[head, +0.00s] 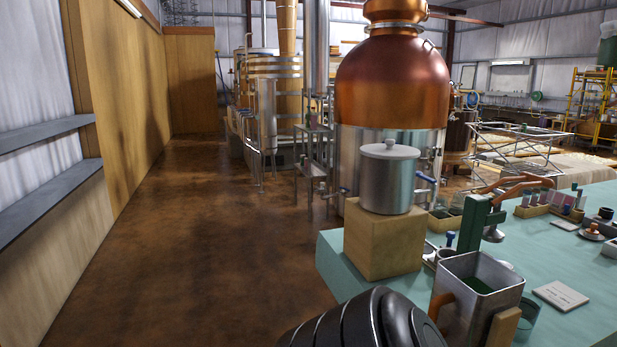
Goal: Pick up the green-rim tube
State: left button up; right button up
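I cannot pick out a green-rim tube for certain. Small tubes stand in a wooden rack (532,210) and in a second rack (567,213) on the teal table (545,255), too small to tell their rims. A square metal container (468,308) with wooden side pieces stands at the table's near edge; something green (477,285) shows inside it. Neither of my grippers is in view. A black ribbed rounded part at the bottom centre looks like one of my arm links.
A lidded steel pot (387,180) stands on a wooden block (383,240) at the table's left corner. A green press (476,222) with an orange handle stands behind the metal container. A white card (560,296) lies to its right. Open brown floor (200,240) is on the left.

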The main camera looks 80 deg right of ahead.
aim_at(542, 195)
jog(key=z, duration=2.05)
jog(key=i, duration=4.65)
jog(key=z, duration=2.8)
jog(key=i, duration=5.4)
jog(key=z, duration=1.4)
